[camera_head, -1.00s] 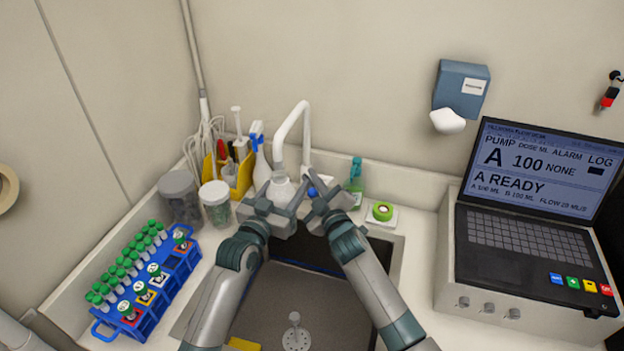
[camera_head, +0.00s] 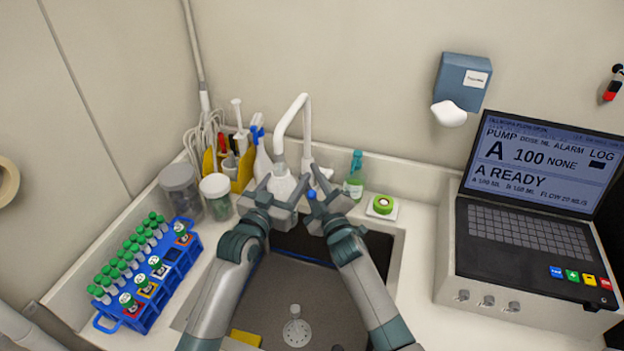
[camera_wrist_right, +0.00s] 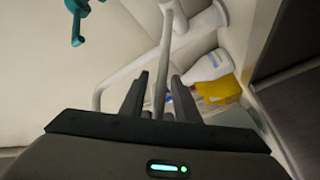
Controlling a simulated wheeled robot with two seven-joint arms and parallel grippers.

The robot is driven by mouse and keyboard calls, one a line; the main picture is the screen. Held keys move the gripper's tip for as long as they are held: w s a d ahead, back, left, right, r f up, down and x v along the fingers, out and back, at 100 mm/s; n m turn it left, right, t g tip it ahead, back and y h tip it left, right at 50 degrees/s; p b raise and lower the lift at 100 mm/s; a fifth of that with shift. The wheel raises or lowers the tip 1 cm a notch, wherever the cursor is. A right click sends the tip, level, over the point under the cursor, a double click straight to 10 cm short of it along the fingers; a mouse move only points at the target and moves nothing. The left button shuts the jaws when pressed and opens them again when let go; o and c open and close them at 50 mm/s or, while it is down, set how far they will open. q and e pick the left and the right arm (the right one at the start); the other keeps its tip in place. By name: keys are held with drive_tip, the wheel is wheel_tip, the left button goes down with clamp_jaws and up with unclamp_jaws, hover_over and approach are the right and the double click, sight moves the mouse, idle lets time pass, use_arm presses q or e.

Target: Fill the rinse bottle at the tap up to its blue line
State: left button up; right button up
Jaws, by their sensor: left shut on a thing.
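The white tap (camera_head: 305,120) arches up behind the sink, with its spout end over the pale rinse bottle (camera_head: 281,187). My left gripper (camera_head: 277,198) is shut on the bottle and holds it below the spout. The bottle's blue line and water level cannot be made out. My right gripper (camera_head: 318,197) is beside the tap, close to a small blue knob (camera_head: 311,194). In the right wrist view its two fingers (camera_wrist_right: 160,100) stand apart, with the pale tap pipe (camera_wrist_right: 162,60) showing between them; I cannot tell whether they touch it.
The sink (camera_head: 330,300) lies below my arms. At left are a blue tube rack (camera_head: 185,265), lidded jars (camera_head: 217,197) and a yellow caddy (camera_head: 243,172). At right are a green bottle (camera_head: 354,180), a green round item (camera_head: 382,204) and a pump console (camera_head: 520,240).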

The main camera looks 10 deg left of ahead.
drive_tip(key=shift+s+d, duration=0.1)
drive_tip(key=v, duration=1.1)
drive_tip(key=shift+s, duration=0.35)
drive_tip(key=shift+d, duration=0.15)
idle(5.3)
use_arm(q)
drive_tip(key=shift+s+r, duration=0.1)
